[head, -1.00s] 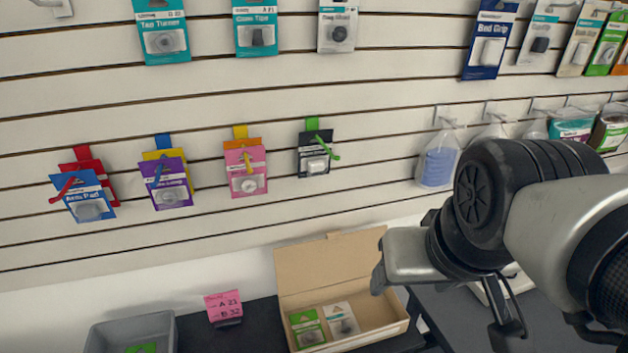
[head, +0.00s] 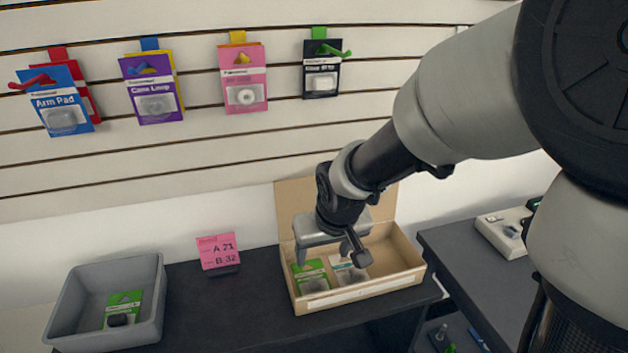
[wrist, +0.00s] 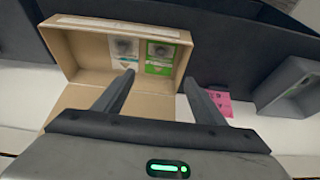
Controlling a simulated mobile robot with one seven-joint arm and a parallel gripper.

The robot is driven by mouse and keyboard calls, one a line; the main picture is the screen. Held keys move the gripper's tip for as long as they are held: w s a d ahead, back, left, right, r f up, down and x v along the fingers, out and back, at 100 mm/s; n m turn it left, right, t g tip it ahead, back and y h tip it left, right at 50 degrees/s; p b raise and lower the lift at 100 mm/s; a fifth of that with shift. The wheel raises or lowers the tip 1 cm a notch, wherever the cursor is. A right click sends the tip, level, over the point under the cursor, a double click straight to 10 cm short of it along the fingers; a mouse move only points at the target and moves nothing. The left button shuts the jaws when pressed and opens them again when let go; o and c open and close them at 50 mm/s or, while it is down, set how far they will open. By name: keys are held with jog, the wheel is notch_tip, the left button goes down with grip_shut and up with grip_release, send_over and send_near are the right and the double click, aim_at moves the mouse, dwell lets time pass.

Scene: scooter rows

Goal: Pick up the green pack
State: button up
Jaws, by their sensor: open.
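A green pack (head: 312,276) lies in the open cardboard box (head: 365,292) on the dark table, beside a white pack (head: 347,270). In the wrist view the green pack (wrist: 159,58) lies at the box's end, next to the white pack (wrist: 124,48). Another green pack (head: 122,309) with a dark item on it lies in the grey bin (head: 68,308) at the left. My gripper (head: 331,256) is open and empty above the box, and partly covers the packs in the head view. In the wrist view the green pack shows between and beyond my fingers (wrist: 160,82).
A pink card (head: 218,251) stands on the table between bin and box. The box's raised lid (head: 290,205) stands at its back. Packs hang on the slatted wall (head: 240,150) above. A second table with a pale device (head: 503,230) is at the right.

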aim_at(314, 279)
jog(key=b+x, duration=0.6)
jog(key=x, duration=1)
jog(key=shift+a+f, duration=0.1)
jog(key=shift+f, duration=0.2)
jog(key=c, duration=1.2)
jog(key=shift+o, duration=0.2)
jog(key=shift+r, duration=0.1)
